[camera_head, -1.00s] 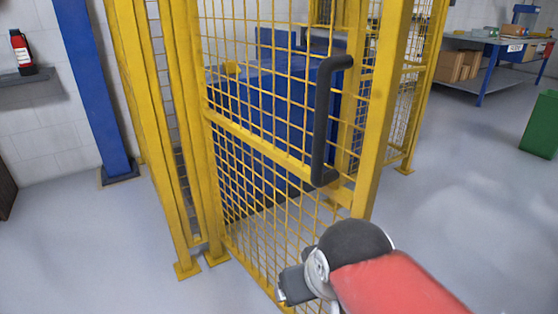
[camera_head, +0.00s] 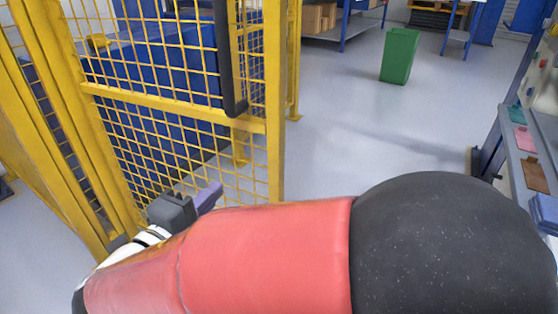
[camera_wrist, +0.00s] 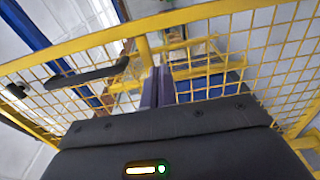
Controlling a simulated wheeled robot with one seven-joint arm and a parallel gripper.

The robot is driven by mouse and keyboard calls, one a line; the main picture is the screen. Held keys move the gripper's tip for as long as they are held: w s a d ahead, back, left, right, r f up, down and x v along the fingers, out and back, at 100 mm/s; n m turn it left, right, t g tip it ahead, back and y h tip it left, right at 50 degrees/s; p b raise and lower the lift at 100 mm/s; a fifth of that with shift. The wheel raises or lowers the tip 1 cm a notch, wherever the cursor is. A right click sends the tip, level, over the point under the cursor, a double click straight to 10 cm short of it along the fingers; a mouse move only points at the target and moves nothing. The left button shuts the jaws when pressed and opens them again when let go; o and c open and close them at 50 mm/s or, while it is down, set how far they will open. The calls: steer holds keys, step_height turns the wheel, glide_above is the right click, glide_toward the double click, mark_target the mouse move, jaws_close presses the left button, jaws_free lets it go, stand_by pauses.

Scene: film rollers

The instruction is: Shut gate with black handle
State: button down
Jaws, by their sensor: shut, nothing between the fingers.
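The yellow mesh gate (camera_head: 275,100) stands at the left of the head view, its free edge toward me and apart from the yellow posts behind; it looks ajar. Its long black handle (camera_head: 232,60) is upright near that edge. In the wrist view the gate's yellow rail (camera_wrist: 100,38) crosses the picture, with the black handle (camera_wrist: 88,75) left of the fingers. My gripper (camera_head: 210,196) is shut and empty, in front of the lower mesh and below the handle in the head view. Its purple fingers (camera_wrist: 158,88) point toward the gate. I cannot tell if they touch it.
A blue machine (camera_head: 165,75) stands behind the mesh. A green bin (camera_head: 400,56) stands on open floor at the back. A shelf (camera_head: 522,150) with small items is on the right. The floor between gate and shelf is clear.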

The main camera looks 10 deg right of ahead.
mark_target(256, 145)
steer(key=x, duration=1.3)
steer(key=shift+w+r+p, duration=0.2)
steer(key=shift+w+p, duration=0.15)
steer(key=shift+w, duration=0.1)
steer(key=shift+w, duration=0.1)
